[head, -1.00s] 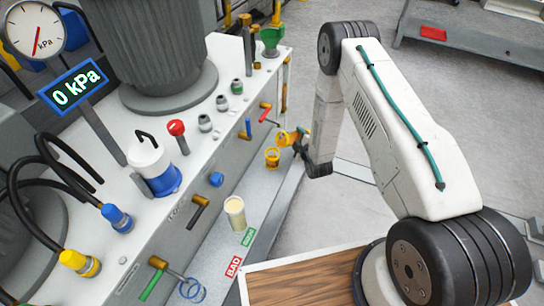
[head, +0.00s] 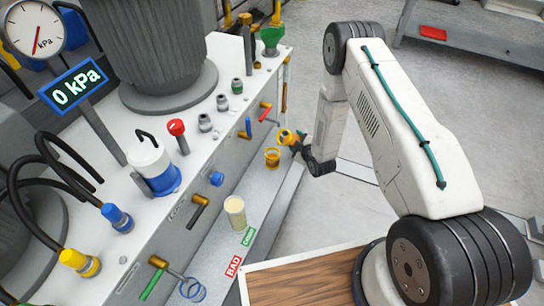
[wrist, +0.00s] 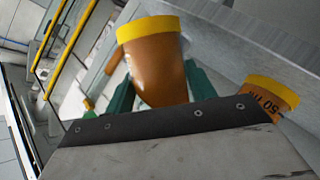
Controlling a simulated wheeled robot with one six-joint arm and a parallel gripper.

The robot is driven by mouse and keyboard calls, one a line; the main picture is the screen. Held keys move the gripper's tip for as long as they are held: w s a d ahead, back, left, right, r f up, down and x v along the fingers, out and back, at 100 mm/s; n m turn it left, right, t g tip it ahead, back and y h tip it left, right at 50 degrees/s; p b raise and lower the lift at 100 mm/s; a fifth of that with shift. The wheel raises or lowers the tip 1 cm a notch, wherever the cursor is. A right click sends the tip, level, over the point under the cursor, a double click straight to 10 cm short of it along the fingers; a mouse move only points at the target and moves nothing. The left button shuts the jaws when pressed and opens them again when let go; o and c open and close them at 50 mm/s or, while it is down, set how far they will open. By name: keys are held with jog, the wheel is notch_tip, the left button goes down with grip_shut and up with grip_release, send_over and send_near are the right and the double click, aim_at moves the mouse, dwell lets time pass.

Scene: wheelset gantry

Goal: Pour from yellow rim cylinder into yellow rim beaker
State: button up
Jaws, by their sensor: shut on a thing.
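The yellow rim cylinder (head: 286,136) is held tilted in my gripper (head: 298,143), above the lower ledge at the far end. In the wrist view, its orange-brown body and yellow rim (wrist: 155,60) stand between the green fingers (wrist: 160,95), which are shut on it. The yellow rim beaker (head: 272,158) stands on the ledge just below the cylinder, apart from it. The beaker also shows at the right of the wrist view (wrist: 272,92), with dark markings, partly hidden by the gripper body. I see no stream between the two.
A cream-filled beaker (head: 235,212) stands on the ledge (head: 215,255), nearer me, by the green and red labels. Coloured valve handles (head: 266,112) stick out from the bench front above the ledge. Open floor (head: 345,205) lies right of the ledge.

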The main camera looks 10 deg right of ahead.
jog(key=shift+r+m+g+y+b, duration=0.2)
jog(key=shift+m+g+y+b, duration=0.15)
jog(key=shift+m, duration=0.45)
jog(key=shift+w+d+m+g+y, duration=0.15)
jog(key=shift+d+m+g+y, duration=0.1)
jog(key=shift+d+m+y, duration=0.25)
jog(key=m, duration=0.1)
jog(key=m+y+b, duration=0.2)
jog(key=shift+w+d+f+g+y, duration=0.15)
jog(key=shift+w+f+g+y, duration=0.1)
jog(key=shift+g, duration=0.15)
jog(key=shift+m, duration=0.3)
notch_tip(320, 180, up, 6)
jog(key=shift+f, duration=0.1)
